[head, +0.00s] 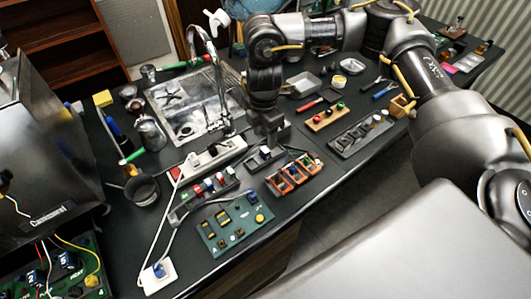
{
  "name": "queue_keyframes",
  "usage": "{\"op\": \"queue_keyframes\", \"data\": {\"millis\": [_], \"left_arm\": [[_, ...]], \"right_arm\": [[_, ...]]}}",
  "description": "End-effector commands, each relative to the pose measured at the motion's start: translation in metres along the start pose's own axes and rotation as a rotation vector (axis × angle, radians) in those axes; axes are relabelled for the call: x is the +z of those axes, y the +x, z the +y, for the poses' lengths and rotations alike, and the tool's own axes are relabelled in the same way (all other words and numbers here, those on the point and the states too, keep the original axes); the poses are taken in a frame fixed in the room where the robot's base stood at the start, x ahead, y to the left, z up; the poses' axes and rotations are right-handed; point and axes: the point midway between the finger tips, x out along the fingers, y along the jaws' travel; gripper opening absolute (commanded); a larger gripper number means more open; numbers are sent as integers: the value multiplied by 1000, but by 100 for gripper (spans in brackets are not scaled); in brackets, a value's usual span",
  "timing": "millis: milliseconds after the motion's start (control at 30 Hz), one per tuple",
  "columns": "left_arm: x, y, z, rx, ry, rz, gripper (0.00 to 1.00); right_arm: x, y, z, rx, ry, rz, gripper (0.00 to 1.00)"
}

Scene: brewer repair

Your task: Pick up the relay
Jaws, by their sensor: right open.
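My right gripper (271,139) points down over the middle of the dark worktop, its jaws just above or at a small dark holder (256,163) with a small white-topped block (265,150) in it. I cannot tell whether the gripper touches this block. The relay cannot be named for sure at this size. Small blocks also sit in an orange three-bay tray (280,188) in front of the gripper, and a green circuit board (218,234) carries yellow, blue and dark parts. My left gripper is out of view.
A power strip (213,155) and a row of coloured switches (207,190) lie left of the gripper. Behind are a sink (190,125) with a tall faucet (222,85). A grey slotted tray (352,139) is to the right. A steel brewer (45,150) stands at the left.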

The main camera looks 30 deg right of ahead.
Motion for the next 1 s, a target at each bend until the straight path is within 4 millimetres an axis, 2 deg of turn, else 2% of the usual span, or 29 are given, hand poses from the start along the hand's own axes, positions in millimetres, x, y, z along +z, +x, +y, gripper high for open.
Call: {"op": "queue_keyframes", "data": {"millis": [333, 500, 633, 933, 1000], "left_arm": [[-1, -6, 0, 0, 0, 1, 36], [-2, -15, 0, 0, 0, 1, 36], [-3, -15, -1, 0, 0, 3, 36], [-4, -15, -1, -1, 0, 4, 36], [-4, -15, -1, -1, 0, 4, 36]], "right_arm": [[1, 15, -2, -2, 3, 2, 53], [2, 37, -5, -3, 3, 2, 53], [2, 54, -5, -1, 4, 2, 53], [2, 59, -4, 2, 2, 0, 53], [2, 59, -4, 2, 2, 0, 46]]}}
